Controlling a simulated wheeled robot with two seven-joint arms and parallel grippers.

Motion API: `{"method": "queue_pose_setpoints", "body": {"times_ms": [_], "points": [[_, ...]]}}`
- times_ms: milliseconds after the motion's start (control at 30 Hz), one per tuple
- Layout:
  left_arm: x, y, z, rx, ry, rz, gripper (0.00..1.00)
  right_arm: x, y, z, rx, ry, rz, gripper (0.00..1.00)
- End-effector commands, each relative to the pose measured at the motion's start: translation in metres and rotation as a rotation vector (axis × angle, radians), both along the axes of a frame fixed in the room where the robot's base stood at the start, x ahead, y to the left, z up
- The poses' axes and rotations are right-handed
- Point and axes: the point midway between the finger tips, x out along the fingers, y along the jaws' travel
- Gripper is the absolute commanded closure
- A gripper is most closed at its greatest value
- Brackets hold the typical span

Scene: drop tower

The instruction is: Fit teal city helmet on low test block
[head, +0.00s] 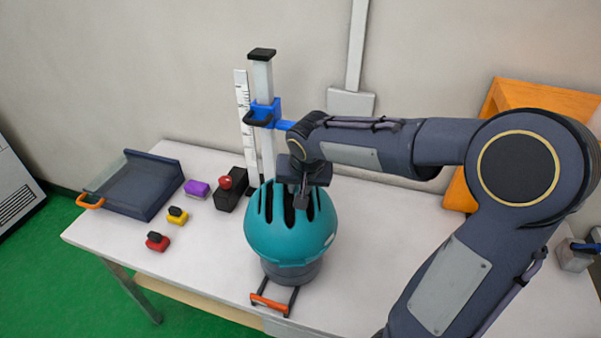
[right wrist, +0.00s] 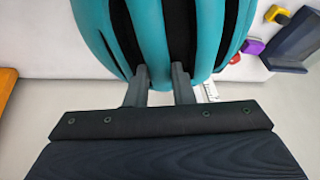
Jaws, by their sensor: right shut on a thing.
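The teal city helmet (head: 291,232) is upright, with dark vent slots on top. It sits over a round dark block (head: 291,272), the low test block, whose lower part shows below the helmet's rim; I cannot tell whether it is fully seated. My right gripper (head: 301,196) reaches down to the helmet's top. In the right wrist view my two fingertips (right wrist: 158,76) pinch a rib between the vents of the helmet (right wrist: 150,30). The block's top is hidden inside the helmet. My left gripper is not in view.
The drop tower (head: 263,80) with a blue carriage (head: 264,112) and a ruler stands just behind the helmet. A black box with a red button (head: 226,183), purple, yellow and red small pieces, and a dark tray (head: 142,185) lie left. An orange bin (head: 540,97) stands right.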

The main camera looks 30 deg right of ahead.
Motion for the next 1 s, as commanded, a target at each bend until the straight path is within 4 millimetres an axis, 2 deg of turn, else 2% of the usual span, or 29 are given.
{"method": "queue_pose_setpoints", "body": {"times_ms": [1000], "points": [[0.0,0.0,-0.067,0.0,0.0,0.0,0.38,0.0,0.0,-0.1,0.0,0.0,-0.001,1.0]]}}
